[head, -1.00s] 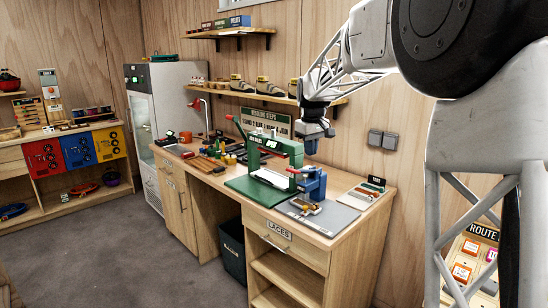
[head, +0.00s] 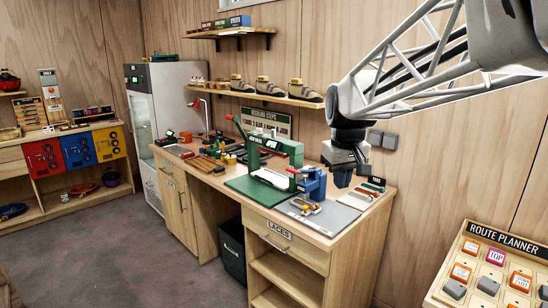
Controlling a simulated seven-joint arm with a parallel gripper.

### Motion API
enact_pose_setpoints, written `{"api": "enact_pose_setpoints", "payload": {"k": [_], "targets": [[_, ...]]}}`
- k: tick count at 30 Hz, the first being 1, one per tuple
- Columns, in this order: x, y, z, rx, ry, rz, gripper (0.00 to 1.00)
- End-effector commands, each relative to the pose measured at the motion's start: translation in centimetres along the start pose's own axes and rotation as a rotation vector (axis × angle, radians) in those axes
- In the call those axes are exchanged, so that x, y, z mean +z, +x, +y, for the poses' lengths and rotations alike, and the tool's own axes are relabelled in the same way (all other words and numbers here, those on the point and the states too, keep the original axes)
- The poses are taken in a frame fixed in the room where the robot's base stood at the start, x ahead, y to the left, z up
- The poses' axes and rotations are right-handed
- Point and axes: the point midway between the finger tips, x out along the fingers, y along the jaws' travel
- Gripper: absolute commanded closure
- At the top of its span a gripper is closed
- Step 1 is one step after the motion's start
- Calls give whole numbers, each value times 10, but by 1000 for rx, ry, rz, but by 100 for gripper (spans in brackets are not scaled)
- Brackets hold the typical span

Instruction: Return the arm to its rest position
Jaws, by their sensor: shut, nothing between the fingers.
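My gripper (head: 346,177) shows in the head view above the right end of the wooden workbench (head: 330,240). It points down and is shut with nothing between its fingers. It is to the right of the blue vise (head: 313,184), near the small tray of tools (head: 372,188), which it partly overlaps in the picture. My arm reaches in from the upper right.
A green press (head: 270,155) stands on the bench. Shoes (head: 271,88) sit on a wall shelf (head: 262,97) behind. A route planner board (head: 490,268) is at the lower right. A dark bin (head: 232,248) stands below the bench. The grey floor (head: 130,240) at left is clear.

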Motion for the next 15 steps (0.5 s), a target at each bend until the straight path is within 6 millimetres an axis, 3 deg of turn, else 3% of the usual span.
{"api": "enact_pose_setpoints", "payload": {"k": [15], "targets": [[129,15,-25,13,136,39,100]]}}
